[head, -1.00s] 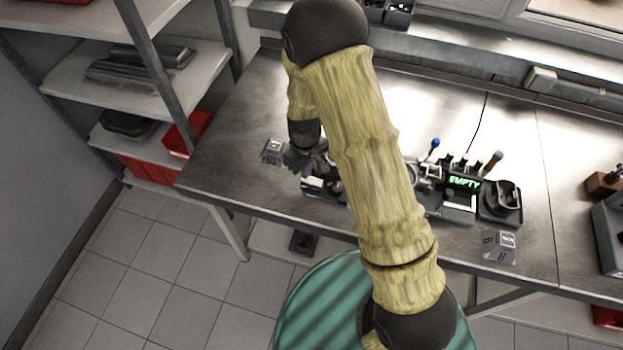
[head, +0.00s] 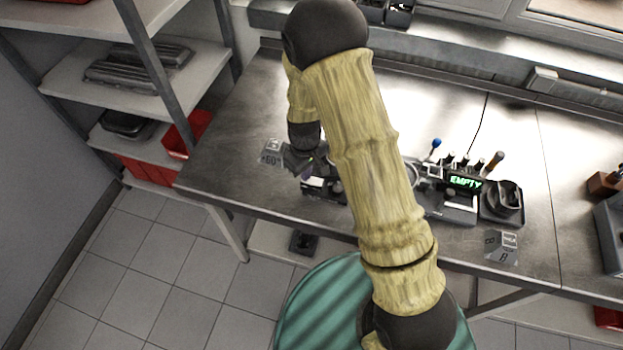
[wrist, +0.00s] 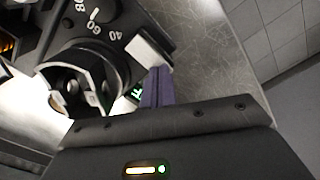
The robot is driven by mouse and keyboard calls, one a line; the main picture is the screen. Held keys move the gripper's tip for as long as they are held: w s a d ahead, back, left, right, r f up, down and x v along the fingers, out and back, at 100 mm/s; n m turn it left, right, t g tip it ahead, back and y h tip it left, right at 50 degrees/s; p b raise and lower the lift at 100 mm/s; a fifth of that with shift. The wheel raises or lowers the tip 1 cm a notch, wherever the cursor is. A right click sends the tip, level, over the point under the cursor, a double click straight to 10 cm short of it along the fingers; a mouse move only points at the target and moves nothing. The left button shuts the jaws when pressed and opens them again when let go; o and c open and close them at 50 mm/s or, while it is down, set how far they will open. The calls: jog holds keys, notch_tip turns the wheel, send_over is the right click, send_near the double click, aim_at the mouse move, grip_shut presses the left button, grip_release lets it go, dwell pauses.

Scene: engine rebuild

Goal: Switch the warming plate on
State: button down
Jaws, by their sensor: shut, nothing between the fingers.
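The dark unit with a dial marked 40, 60 and 80 (wrist: 95,28) fills the upper left of the wrist view; it appears to be the warming plate. In the head view the plate (head: 318,187) lies near the bench's front edge, partly hidden by my arm. A pale block (wrist: 148,50) sits at the unit's corner, and a small green-lit mark shows beside my fingers. My gripper (wrist: 155,88) is shut and empty, its purple fingertips close to the pale block; I cannot tell whether they touch. In the head view my gripper (head: 306,172) is at the plate's left end.
A "60°" sign (head: 271,153) stands left of the gripper. A metal cup-like part (wrist: 82,85) is beside the dial. Right of my arm are a display reading EMPTY (head: 465,182), several upright tools and a black holder (head: 502,203). The bench's left end is clear.

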jog(key=shift+r+p, duration=2.6)
jog(key=shift+r, duration=0.85)
jog(key=s+d+r+m+t+b, duration=0.2)
jog(key=s+d+r+m+b, duration=0.2)
jog(key=s+d+r+m, duration=0.4)
jog(key=s+d+r, duration=0.4)
jog(key=d+r, duration=0.1)
jog(key=shift+s+d+t, duration=0.25)
jog(key=shift+d+t, duration=0.05)
